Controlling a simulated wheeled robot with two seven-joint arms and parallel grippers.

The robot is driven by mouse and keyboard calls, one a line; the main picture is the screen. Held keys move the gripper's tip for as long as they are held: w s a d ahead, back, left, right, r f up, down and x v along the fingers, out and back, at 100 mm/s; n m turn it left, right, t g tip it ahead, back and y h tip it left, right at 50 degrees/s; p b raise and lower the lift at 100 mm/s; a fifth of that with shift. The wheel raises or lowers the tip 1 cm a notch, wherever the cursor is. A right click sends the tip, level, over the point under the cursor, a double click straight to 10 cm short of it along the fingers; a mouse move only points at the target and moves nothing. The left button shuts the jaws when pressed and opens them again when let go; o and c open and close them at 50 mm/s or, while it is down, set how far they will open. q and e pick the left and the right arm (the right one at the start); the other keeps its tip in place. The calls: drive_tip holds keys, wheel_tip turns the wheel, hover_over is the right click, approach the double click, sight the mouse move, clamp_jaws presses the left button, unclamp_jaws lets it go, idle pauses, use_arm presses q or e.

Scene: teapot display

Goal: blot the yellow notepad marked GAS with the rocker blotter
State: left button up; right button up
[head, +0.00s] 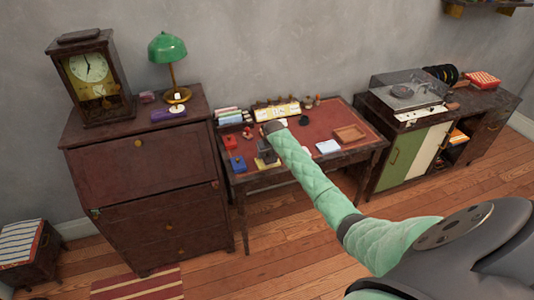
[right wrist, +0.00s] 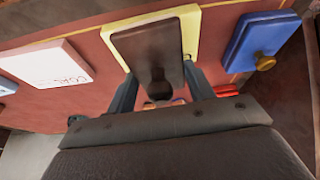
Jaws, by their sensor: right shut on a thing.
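The yellow notepad (right wrist: 190,32) lies on the red desk top, mostly covered by the blotter in the right wrist view. Its front edge shows in the head view (head: 262,164). Any marking on it is hidden. The dark brown rocker blotter (right wrist: 148,42) is between the fingers of my right gripper (right wrist: 163,88), which is shut on it. The blotter is over the pad; I cannot tell whether it touches it. In the head view my right gripper (head: 267,150) is at the desk's front left. My left gripper is not in view.
A white notepad marked COAL (right wrist: 52,66) lies left of the yellow one in the wrist view; a blue block with a brass knob (right wrist: 258,45) lies right. The desk (head: 318,120) also bears a wooden tray (head: 350,134) and a white pad (head: 328,147). A bureau (head: 150,165) stands close left.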

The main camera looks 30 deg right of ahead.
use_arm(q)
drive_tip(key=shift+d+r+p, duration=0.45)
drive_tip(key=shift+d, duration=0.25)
use_arm(e)
drive_tip(key=shift+w+g, duration=0.15)
drive_tip(key=shift+g, duration=0.15)
use_arm(q)
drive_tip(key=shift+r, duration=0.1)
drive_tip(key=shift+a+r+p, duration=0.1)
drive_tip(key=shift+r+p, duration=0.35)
drive_tip(key=shift+p, duration=0.1)
use_arm(e)
drive_tip(key=shift+w+f+g, duration=0.1)
drive_tip(key=shift+w+g, duration=0.15)
drive_tip(key=shift+g, duration=0.65)
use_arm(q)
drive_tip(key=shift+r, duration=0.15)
use_arm(e)
drive_tip(key=shift+s, duration=0.1)
drive_tip(key=shift+s+t+p, duration=0.2)
drive_tip(key=shift+t+p, duration=0.15)
drive_tip(key=shift+t, duration=0.15)
drive_tip(key=shift+s+t, duration=0.15)
drive_tip(key=shift+t, duration=0.25)
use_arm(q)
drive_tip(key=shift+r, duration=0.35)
use_arm(e)
drive_tip(key=shift+t, duration=0.3)
